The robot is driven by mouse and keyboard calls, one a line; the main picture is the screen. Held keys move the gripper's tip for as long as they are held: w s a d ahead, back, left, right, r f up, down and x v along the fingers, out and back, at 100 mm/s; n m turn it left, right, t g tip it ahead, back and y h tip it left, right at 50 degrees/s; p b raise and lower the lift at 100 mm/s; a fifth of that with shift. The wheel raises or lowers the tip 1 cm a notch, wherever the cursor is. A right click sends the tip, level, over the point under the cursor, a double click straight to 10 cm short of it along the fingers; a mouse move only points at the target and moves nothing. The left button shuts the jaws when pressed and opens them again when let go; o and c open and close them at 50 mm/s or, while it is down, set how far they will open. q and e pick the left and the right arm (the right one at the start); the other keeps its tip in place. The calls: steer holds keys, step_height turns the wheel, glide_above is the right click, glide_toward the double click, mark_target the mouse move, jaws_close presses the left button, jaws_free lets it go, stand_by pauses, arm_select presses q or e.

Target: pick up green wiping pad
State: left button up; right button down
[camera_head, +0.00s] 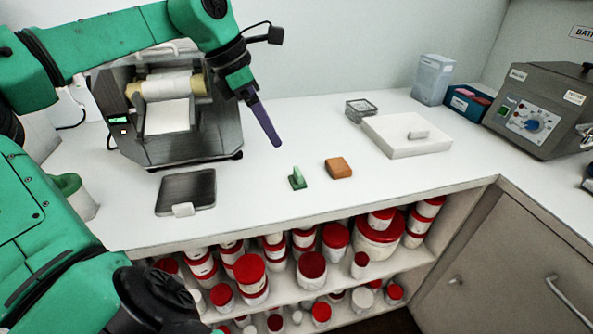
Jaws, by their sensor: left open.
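The green wiping pad (297,179) is a small green piece with an upright part. It stands on the white counter near its front edge, left of an orange-brown block. My left gripper (276,142) comes in from the upper left, with a long purple finger pointing down and to the right. It is open and empty, and its fingertip shows above and left of the pad in the picture, apart from it. The fingers overlap in this view, so the gap between them is hidden. My right gripper is not in view.
The orange-brown block (338,168) sits close to the pad's right. A dark scale (186,190) and a label printer (170,115) stand left. Red-lidded jars (250,270) fill shelves below.

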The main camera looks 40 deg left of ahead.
arm_select(q)
glide_toward(296, 171)
steer(key=p+x, duration=0.1)
steer(key=x, duration=0.8)
steer(key=shift+p, duration=0.3)
steer(key=shift+w+f, duration=0.25)
steer(key=shift+f, duration=0.1)
steer(key=shift+s+r, duration=0.1)
jaws_close()
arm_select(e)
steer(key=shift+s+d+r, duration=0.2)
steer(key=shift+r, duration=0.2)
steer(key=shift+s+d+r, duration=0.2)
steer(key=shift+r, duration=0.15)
